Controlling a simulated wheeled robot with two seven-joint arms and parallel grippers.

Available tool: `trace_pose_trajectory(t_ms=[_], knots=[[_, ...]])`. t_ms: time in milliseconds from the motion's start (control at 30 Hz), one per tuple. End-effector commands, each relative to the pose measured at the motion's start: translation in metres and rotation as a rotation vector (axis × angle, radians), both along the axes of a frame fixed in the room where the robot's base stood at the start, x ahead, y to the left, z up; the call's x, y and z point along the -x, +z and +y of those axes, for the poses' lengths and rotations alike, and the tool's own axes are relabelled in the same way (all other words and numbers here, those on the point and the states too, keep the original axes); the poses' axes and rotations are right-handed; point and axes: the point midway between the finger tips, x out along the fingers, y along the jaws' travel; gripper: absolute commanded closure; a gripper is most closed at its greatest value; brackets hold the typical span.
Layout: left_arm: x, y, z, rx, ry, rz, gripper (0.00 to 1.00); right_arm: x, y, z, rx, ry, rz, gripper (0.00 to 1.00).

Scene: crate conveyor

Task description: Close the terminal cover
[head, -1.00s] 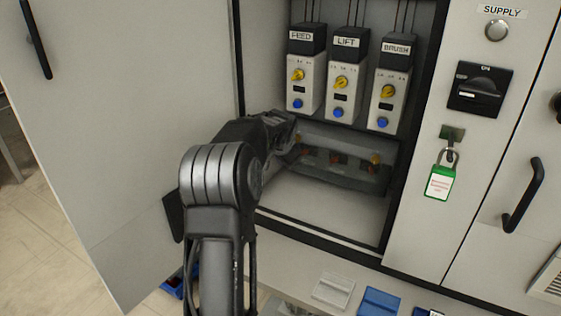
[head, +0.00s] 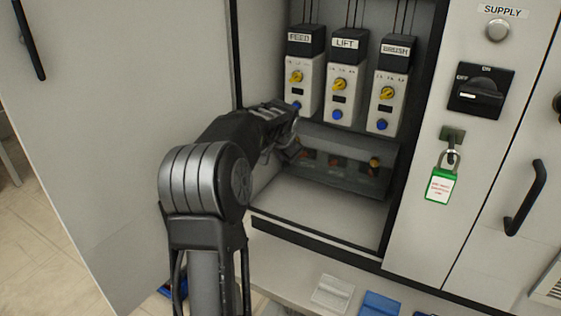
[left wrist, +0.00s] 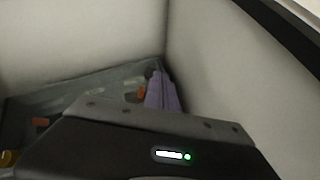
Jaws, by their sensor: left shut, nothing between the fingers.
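The terminal cover (head: 350,183) is a smoky, see-through panel low in the open cabinet, below the three switch modules. Red and yellow terminal parts show behind or through it. Whether it lies fully flat against the terminals I cannot tell. My left gripper (head: 291,154) is shut and empty at the left end of the cover, close to the cabinet's left inner wall. Whether it touches the cover is unclear. In the left wrist view the gripper fingers (left wrist: 162,92) show as a narrow purplish shape beside the grey terminal area (left wrist: 75,95). My right gripper is out of view.
The open cabinet door (head: 110,130) stands left of my arm. Modules labelled FEED (head: 303,85), LIFT (head: 345,93) and BRUSH (head: 388,100) hang above the cover. A green padlock (head: 440,187) hangs right of the opening. The cabinet floor (head: 320,212) is clear.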

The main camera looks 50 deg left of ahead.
Motion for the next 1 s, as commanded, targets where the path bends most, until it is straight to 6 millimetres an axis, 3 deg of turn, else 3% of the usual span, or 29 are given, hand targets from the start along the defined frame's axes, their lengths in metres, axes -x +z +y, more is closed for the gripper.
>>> trace_pose_trajectory(t_ms=[233,867,1000], knots=[[0.018,0.024,-0.014,0.002,0.004,0.007,1.00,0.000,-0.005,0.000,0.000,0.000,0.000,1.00],[0.022,0.025,-0.015,0.004,0.007,0.014,1.00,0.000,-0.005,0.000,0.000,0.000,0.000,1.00],[0.022,0.033,-0.015,0.004,0.007,0.014,1.00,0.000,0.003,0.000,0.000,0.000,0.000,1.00]])
